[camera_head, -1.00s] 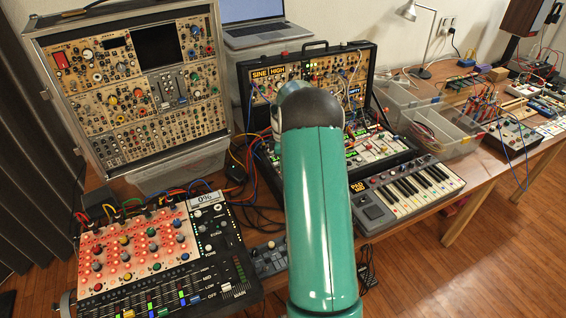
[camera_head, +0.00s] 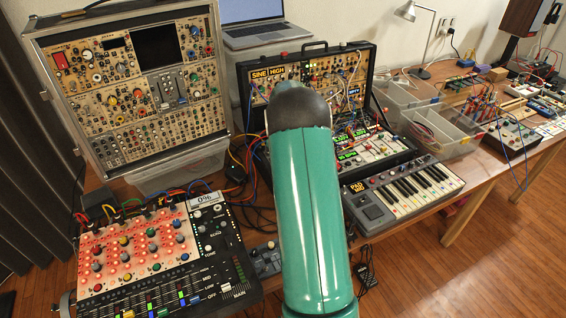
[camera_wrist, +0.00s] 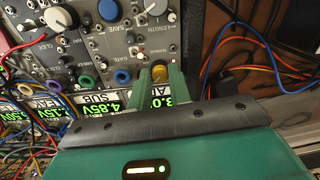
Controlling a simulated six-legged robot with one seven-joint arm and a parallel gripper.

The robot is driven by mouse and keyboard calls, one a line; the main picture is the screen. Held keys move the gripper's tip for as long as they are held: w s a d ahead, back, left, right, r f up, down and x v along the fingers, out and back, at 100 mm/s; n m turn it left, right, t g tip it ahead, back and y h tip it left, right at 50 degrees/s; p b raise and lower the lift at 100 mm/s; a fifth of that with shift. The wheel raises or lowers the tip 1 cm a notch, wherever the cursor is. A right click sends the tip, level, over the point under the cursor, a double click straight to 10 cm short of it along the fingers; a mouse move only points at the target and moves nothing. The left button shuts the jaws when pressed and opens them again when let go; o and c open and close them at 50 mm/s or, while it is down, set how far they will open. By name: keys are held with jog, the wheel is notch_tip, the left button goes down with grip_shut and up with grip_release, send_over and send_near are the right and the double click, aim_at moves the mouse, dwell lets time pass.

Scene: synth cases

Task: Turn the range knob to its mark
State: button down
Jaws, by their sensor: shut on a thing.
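A mark beside the knob cannot be made out. Below the fingers, a green-on-black display (camera_wrist: 177,99) shows "3.0", partly hidden by my gripper. In the head view, my green arm hides the gripper and the knob.
A white knob (camera_wrist: 137,18) and blue knob (camera_wrist: 122,77) are nearby on the panel. Cables (camera_wrist: 245,45) hang to the right and left. In the head view, an open black synth case (camera_head: 366,95), a keyboard (camera_head: 402,190) and a lit mixer (camera_head: 150,255) crowd the table.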

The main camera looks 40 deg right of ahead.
jog(key=shift+m, duration=1.3)
jog(key=shift+f, duration=0.15)
jog(key=c, duration=1.3)
grip_release()
jog(key=shift+r, duration=0.6)
notch_tip(320, 180, up, 13)
jog(key=shift+s+d+f, duration=0.15)
jog(key=shift+d+f, duration=0.05)
jog(key=shift+d, duration=0.1)
